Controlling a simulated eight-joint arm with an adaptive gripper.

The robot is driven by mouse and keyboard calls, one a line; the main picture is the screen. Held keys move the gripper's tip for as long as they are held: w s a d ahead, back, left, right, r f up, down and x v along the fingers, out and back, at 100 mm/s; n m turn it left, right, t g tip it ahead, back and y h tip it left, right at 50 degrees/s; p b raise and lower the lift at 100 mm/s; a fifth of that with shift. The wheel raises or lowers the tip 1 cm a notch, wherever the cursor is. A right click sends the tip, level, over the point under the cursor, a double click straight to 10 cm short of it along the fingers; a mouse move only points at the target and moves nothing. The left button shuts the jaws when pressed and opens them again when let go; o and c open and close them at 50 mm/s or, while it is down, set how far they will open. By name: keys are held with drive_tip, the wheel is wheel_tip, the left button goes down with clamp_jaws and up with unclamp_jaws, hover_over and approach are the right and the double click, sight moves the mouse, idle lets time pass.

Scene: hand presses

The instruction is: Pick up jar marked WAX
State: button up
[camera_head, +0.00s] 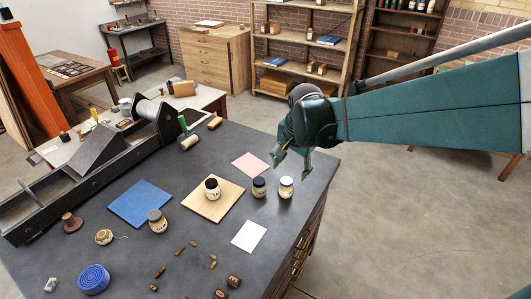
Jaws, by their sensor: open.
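Several small labelled jars stand upright on the dark grey table (190,255). A black-lidded jar (212,189) is on the wooden board (196,205). A dark-lidded jar (259,188) and a pale jar with a cream lid (286,188) stand side by side near the right edge. Another jar with a brownish lid (157,222) stands by the blue mat. The labels are too small to read, so I cannot tell which says WAX. My gripper (292,163) is open and empty, pointing down above the two right-hand jars, apparently apart from them.
A pink sheet (251,165), a white card (249,236) and a blue mat (141,203) lie flat. A blue round coil (93,279), spools (72,222) and small wooden pieces (160,271) are scattered in front. A long black press (90,170) fills the left.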

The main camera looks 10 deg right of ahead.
sight(287, 180)
drive_tip(key=w+d+f+m+g, duration=0.1)
drive_tip(key=w+f+m, duration=0.1)
drive_tip(key=w+f, duration=0.2)
drive_tip(key=w+d+f+m+g, duration=0.1)
drive_tip(key=w+f+m, duration=0.1)
drive_tip(key=f, duration=0.4)
drive_tip(key=w+d+f+m, duration=0.1)
drive_tip(key=w+f+m, duration=0.2)
drive_tip(key=w+f, duration=0.2)
drive_tip(key=shift+w+d+f+g, duration=0.2)
drive_tip(key=shift+w+f+g, duration=0.15)
drive_tip(key=shift+f+g, duration=0.05)
drive_tip(key=shift+w+f, duration=0.15)
drive_tip(key=shift+f, duration=0.2)
drive_tip(key=shift+f, duration=0.1)
drive_tip(key=shift+f, duration=1.2)
drive_tip(key=shift+f, duration=0.1)
drive_tip(key=shift+f, duration=2.5)
